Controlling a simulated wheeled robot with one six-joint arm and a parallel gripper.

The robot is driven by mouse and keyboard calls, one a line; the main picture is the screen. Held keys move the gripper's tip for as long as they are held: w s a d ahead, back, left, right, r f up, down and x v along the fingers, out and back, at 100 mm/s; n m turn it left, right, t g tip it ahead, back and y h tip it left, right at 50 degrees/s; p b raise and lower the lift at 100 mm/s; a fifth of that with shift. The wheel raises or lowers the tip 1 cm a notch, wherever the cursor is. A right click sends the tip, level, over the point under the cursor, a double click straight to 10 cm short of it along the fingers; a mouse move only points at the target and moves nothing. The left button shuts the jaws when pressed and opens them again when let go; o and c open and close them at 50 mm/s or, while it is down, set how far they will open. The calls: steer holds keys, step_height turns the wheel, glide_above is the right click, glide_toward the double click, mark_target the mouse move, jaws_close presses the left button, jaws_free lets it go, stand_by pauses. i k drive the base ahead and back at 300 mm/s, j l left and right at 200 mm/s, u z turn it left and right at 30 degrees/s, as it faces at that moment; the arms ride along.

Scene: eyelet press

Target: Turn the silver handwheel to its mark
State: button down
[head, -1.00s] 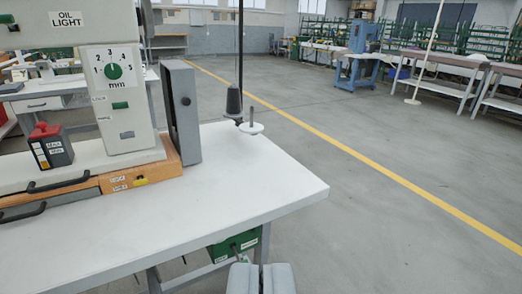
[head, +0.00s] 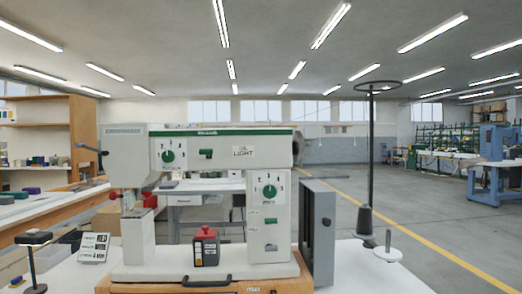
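The eyelet press (head: 200,205) stands on a white table in the lower middle, a white and green machine with an upper arm and a right column. At the right end of its upper arm is a grey round part seen nearly edge-on, which looks like the silver handwheel (head: 298,148). Its mark cannot be made out. My gripper is not in view, and nothing is seen touching the wheel.
A grey upright box (head: 318,230) stands right of the column, below the wheel. A tall dark thread stand (head: 369,170) and a white spool holder (head: 388,252) are farther right. A red-topped block (head: 206,247) sits on the base. A desk lamp (head: 34,240) is at left.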

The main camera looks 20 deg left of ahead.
mark_target(301, 147)
steer(key=i+l+u, duration=0.1)
steer(key=l+u, duration=0.85)
steer(key=l, duration=0.15)
steer(key=i+l, duration=0.15)
steer(key=l, duration=0.2)
steer(key=i+l+u, duration=0.1)
steer(key=l, duration=0.25)
steer(key=i+l, duration=0.1)
steer(key=l, duration=0.3)
steer(key=i+l, duration=0.15)
steer(key=l, duration=0.2)
steer(key=i, duration=0.1)
steer(key=u, duration=0.05)
